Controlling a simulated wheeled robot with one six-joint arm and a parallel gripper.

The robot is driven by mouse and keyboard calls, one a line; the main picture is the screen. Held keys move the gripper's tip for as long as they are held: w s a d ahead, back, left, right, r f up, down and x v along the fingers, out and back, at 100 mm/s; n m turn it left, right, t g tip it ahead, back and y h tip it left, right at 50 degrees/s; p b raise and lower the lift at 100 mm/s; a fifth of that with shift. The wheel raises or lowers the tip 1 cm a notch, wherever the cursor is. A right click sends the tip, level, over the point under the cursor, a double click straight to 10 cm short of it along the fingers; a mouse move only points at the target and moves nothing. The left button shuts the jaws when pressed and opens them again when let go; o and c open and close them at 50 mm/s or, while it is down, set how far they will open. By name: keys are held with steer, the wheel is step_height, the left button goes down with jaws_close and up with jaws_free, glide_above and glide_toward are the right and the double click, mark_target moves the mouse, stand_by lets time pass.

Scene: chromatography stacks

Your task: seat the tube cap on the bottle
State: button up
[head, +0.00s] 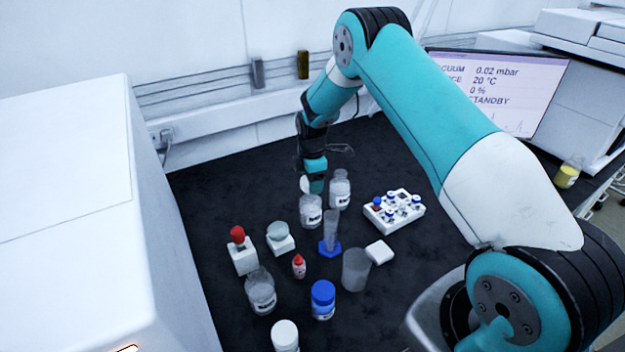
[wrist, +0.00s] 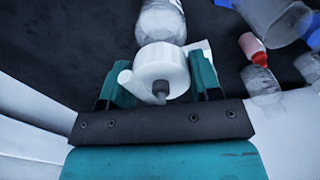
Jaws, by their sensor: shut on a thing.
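The tube cap (wrist: 158,66) is white and round, with a grey nozzle in its middle and white stubs at its sides. My gripper (wrist: 160,88) is shut on it, one teal finger on each side. In the head view my gripper (head: 316,182) points down, and the white cap (head: 305,184) shows at its left side. A clear labelled bottle (head: 311,212) stands upright right below the cap. It also shows beyond the cap in the wrist view (wrist: 162,20). The cap hides the bottle's mouth, so I cannot tell whether they touch.
Another clear bottle (head: 340,190) stands close behind on the right. A measuring cylinder (head: 331,232) with a blue base stands just in front. A white vial rack (head: 394,211) is to the right. Several bottles and a beaker (head: 355,270) fill the front. The dark mat is clear at the back left.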

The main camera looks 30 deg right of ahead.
steer(key=shift+f, duration=0.15)
steer(key=shift+f+b, duration=0.75)
steer(key=shift+f, duration=0.15)
steer(key=shift+f+b, duration=0.35)
steer(key=shift+f, duration=0.05)
steer(key=o, duration=1.3)
steer(key=shift+c, duration=0.2)
steer(key=shift+r, duration=0.1)
